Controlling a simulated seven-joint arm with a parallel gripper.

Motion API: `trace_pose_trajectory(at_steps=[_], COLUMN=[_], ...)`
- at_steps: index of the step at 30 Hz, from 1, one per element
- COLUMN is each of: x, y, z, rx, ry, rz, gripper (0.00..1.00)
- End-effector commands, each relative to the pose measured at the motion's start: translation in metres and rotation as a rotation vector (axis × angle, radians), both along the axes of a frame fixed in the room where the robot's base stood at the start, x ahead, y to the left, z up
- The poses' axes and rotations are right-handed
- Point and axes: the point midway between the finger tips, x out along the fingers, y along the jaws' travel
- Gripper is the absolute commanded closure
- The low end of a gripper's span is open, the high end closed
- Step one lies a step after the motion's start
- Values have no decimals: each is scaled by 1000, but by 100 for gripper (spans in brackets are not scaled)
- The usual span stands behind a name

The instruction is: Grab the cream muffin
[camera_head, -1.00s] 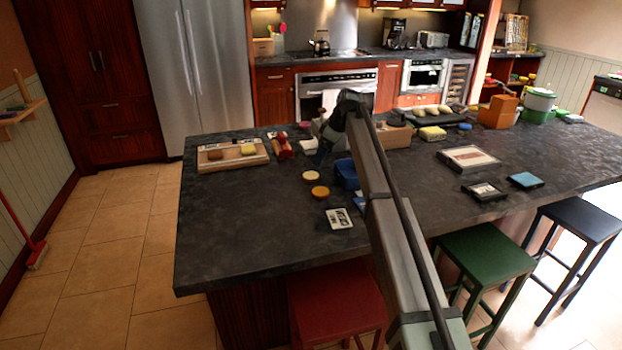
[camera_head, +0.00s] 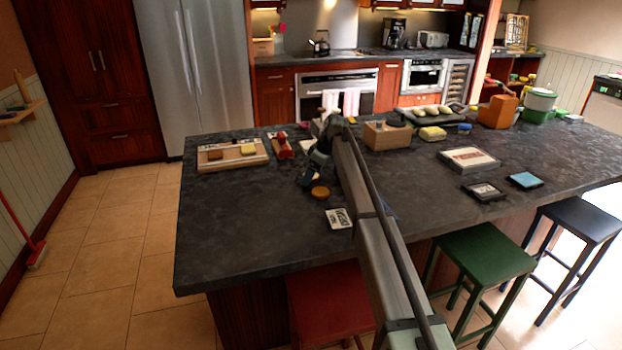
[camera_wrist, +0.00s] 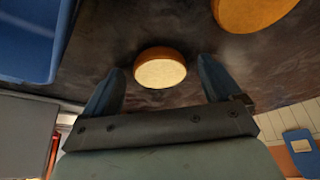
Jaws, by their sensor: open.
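The cream muffin (camera_wrist: 160,73), round with a pale top and brown side, sits on the dark counter in the wrist view. My gripper (camera_wrist: 162,80) is open, with one blue-grey finger on each side of the muffin near the fingertips. I cannot tell how far the fingertips are above the counter. In the head view, my gripper (camera_head: 307,184) is low over the island and hides the cream muffin. An orange-brown round item (camera_head: 320,192) lies just in front of it; it also shows in the wrist view (camera_wrist: 250,10).
A blue container (camera_wrist: 28,38) stands left of the muffin in the wrist view. A card with dark print (camera_head: 338,218) lies nearer the front edge. A wooden tray (camera_head: 215,163) and a red item (camera_head: 283,148) are farther back. The counter's left front is clear.

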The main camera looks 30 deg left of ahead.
Motion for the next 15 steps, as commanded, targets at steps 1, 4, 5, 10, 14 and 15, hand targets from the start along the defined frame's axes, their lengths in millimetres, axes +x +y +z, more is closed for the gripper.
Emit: trace_pose_trajectory(at_steps=[1, 4, 5, 10, 14, 15], x=[0, 0, 0, 0, 0, 0], y=[0, 0, 0, 0, 0, 0], z=[0, 0, 0, 1, 1, 1], rx=[0, 0, 0, 0, 0, 0], ry=[0, 0, 0, 0, 0, 0], rz=[0, 0, 0, 0, 0, 0], gripper=[8, 12, 15, 31, 44, 48])
